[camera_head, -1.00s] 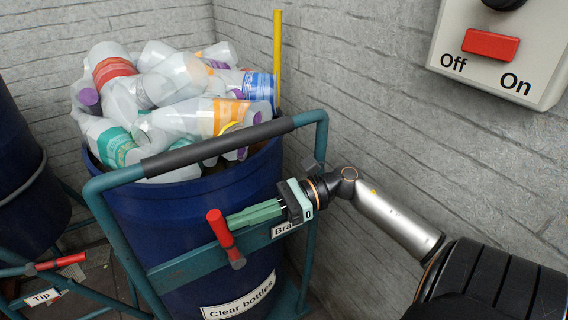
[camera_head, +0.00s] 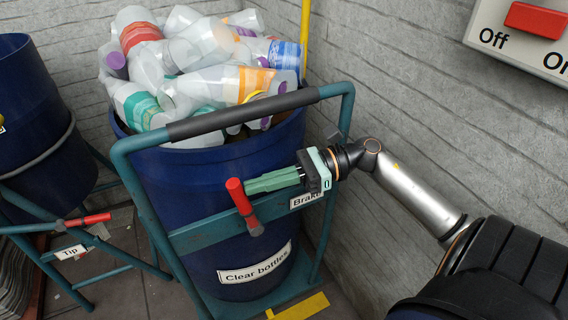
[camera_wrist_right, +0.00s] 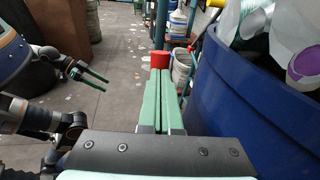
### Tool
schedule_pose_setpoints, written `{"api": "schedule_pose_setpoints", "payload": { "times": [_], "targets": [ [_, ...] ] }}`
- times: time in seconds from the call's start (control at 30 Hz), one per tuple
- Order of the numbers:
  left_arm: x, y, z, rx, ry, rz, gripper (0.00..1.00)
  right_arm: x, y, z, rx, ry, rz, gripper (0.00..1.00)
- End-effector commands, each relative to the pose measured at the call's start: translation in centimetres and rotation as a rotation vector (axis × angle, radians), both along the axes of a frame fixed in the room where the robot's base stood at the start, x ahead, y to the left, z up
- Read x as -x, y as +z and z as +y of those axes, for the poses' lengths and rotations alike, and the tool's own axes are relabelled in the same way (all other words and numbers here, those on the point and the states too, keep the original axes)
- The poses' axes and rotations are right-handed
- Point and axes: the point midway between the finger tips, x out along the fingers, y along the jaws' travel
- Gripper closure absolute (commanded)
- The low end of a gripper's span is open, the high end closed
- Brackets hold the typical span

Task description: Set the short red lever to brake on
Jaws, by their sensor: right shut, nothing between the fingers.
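The short red lever (camera_head: 241,198) is on the front crossbar of the teal bin cart, left of the "Brake" label (camera_head: 306,200). It stands up from its grey pivot with its top leaning left. My right gripper (camera_head: 250,187) is shut and empty, its green fingertips close beside the upper part of the lever; I cannot tell whether they touch. In the right wrist view the lever's red top (camera_wrist_right: 159,60) shows just beyond the shut fingers. My left gripper (camera_wrist_right: 92,80) shows at the left of that view with its fingers apart, well away from the lever.
The teal cart frame (camera_head: 125,150) holds a blue bin (camera_head: 190,185) of clear bottles, with a dark handle bar above the lever. Another red lever (camera_head: 85,220) marked "Tip" is at the left. An Off/On switch box (camera_head: 490,20) is at upper right. A grey wall stands behind.

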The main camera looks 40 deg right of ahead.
Motion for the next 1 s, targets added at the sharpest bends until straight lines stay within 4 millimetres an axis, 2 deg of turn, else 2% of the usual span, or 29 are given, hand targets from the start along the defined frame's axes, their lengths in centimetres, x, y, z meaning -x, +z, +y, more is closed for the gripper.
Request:
{"api": "schedule_pose_setpoints", "payload": {
  "times": [0.03,0.1,0.2,0.43,0.7,1.0],
  "targets": [
    [1.2,-0.7,-0.2,0.003,0.001,0.06,0.33,0.0,1.7,0.1,-0.006,0.003,-0.011,1.0],
    [2.5,-1.6,-0.4,0.006,0.002,0.13,0.33,0.0,2.9,-0.2,-0.003,0.0,-0.012,1.0],
    [1.9,0.4,-0.6,0.009,-0.001,0.112,0.33,1.6,4.8,0.8,-0.003,0.001,-0.007,1.0],
    [1.6,3.0,-1.1,0.016,-0.005,0.111,0.33,4.5,8.9,2.5,-0.002,-0.003,-0.006,1.0],
    [1.5,3.8,-1.1,0.018,-0.002,0.104,0.33,9.2,10.6,5.5,-0.002,-0.005,-0.005,1.0],
    [1.6,3.8,-0.7,0.012,0.006,0.106,0.33,11.7,11.8,7.0,-0.001,-0.006,-0.006,1.0]
  ]
}}
